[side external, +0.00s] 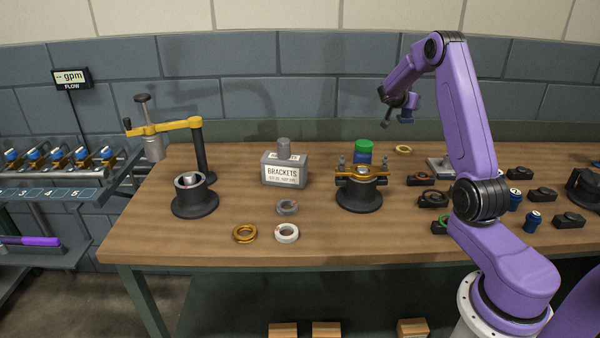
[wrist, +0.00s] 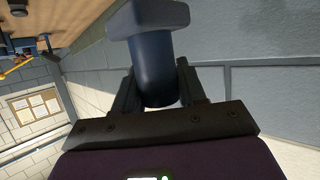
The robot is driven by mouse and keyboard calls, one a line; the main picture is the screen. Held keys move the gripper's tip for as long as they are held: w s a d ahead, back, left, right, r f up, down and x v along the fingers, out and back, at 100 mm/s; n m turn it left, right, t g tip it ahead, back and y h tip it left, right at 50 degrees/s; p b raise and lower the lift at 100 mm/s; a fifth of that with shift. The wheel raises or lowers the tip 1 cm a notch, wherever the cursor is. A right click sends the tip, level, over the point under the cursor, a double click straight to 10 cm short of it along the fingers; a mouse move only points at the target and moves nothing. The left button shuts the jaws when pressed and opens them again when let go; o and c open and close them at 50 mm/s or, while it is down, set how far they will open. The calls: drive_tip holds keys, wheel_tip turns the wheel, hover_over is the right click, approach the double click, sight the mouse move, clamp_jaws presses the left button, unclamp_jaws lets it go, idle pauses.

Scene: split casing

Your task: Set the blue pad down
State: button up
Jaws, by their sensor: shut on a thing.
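The blue pad (side external: 407,116) is a dark blue piece with a wide head and a narrower round body. It is held in the air, well above the workbench. In the wrist view the blue pad (wrist: 152,45) sits between the two dark fingers, its wide head pointing away from the palm. My gripper (side external: 398,107) is shut on it, above the back right of the bench; the fingers also show in the wrist view (wrist: 157,85). The fingers and the pad's body hide part of each other.
A wooden workbench (side external: 240,215) carries a yellow-armed stand (side external: 200,165), a brackets box (side external: 284,172), a clamp fixture (side external: 360,193), a green-capped jar (side external: 363,153) and loose rings (side external: 287,233). Several black blocks (side external: 570,220) and blue cylinders (side external: 532,222) are at right.

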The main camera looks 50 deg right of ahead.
drive_tip(key=w+a+n+t+y, duration=0.2)
drive_tip(key=w+a+n+t, duration=0.25)
drive_tip(key=a, duration=0.65)
drive_tip(key=w+a+n+t+y, duration=0.3)
drive_tip(key=w+a, duration=0.3)
drive_tip(key=a, duration=0.6)
drive_tip(key=w+a+n+t+y, duration=0.2)
drive_tip(key=w+a+n+t, duration=0.3)
drive_tip(key=a, duration=0.6)
drive_tip(key=s+a+f+n+y, duration=0.2)
drive_tip(key=a+n+y, duration=0.15)
drive_tip(key=a, duration=0.75)
drive_tip(key=s+a+f+n+y, duration=0.1)
drive_tip(key=s+a+n+y, duration=0.25)
drive_tip(key=a, duration=0.65)
drive_tip(key=s+a+f+n+y, duration=0.2)
drive_tip(key=a+y, duration=0.2)
drive_tip(key=a, duration=0.7)
drive_tip(key=shift+g+y, duration=0.3)
drive_tip(key=shift+g, duration=0.25)
drive_tip(key=f+x, duration=0.1)
drive_tip(key=x, duration=0.4)
drive_tip(key=d+f+x, duration=0.1)
drive_tip(key=x, duration=0.5)
drive_tip(key=s+f+x, duration=0.1)
drive_tip(key=x, duration=0.4)
drive_tip(key=shift+w+d+f, duration=0.25)
drive_tip(key=shift+f, duration=1.5)
drive_tip(key=shift+f, duration=0.2)
